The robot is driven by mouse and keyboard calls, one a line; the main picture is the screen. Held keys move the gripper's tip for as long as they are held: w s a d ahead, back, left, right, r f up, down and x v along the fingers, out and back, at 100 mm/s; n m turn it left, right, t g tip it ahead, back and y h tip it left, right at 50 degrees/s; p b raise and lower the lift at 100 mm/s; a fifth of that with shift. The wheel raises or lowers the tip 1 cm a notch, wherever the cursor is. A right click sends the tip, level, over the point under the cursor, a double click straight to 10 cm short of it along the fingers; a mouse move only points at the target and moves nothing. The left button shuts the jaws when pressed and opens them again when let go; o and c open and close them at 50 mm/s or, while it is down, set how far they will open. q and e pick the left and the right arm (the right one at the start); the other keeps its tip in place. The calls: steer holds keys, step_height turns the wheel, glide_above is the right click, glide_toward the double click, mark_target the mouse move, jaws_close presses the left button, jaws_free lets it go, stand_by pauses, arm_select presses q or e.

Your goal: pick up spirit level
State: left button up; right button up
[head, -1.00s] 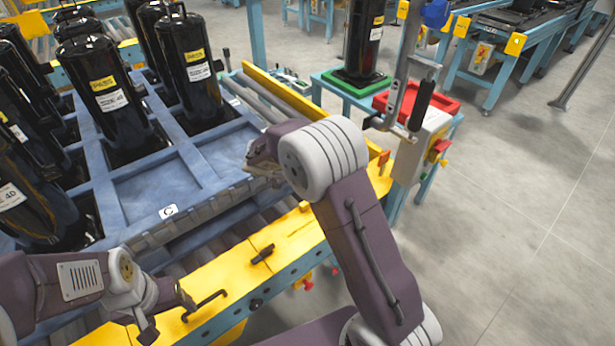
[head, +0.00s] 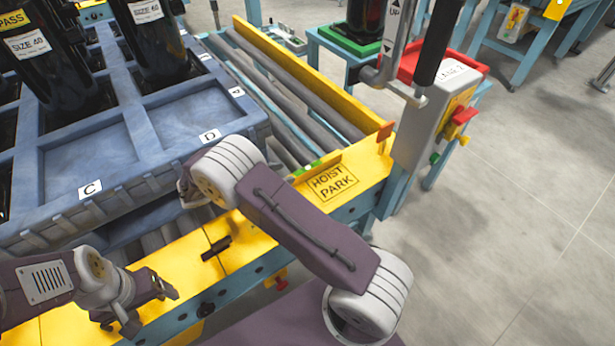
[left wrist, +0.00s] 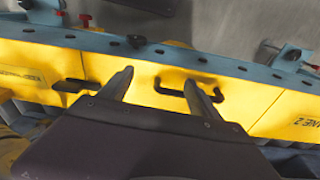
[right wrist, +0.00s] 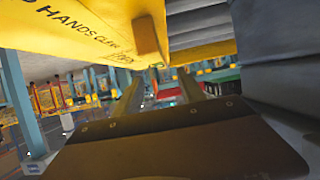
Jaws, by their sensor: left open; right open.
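No spirit level shows clearly. A small yellow-green piece (head: 308,169) lies by the rollers beside the yellow rail, partly hidden by my right arm; I cannot tell if it is the level. My right gripper (head: 188,190) is mostly hidden behind its own wrist, beside the blue pallet's front edge. In the right wrist view its fingers (right wrist: 160,92) are apart and empty, under a yellow beam. My left gripper (head: 152,312) is open over the yellow rail. In the left wrist view its fingers (left wrist: 158,85) are apart, the right one overlapping a black bent handle (left wrist: 208,98).
The blue pallet (head: 90,150) holds black compressors (head: 150,40); its front bays are empty. A black latch (head: 216,248) sits on the yellow rail (head: 365,165). A grey control box (head: 435,110) and hoist handle (head: 435,45) stand at right.

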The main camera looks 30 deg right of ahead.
mark_target(305, 170)
steer(key=shift+d, duration=0.1)
steer(key=b+x, duration=0.1)
steer(key=x, duration=0.2)
steer(key=shift+f, duration=0.15)
steer(key=shift+d, duration=0.35)
steer(key=b+x, duration=0.2)
steer(key=x, duration=0.3)
steer(key=shift+f, duration=0.2)
jaws_close()
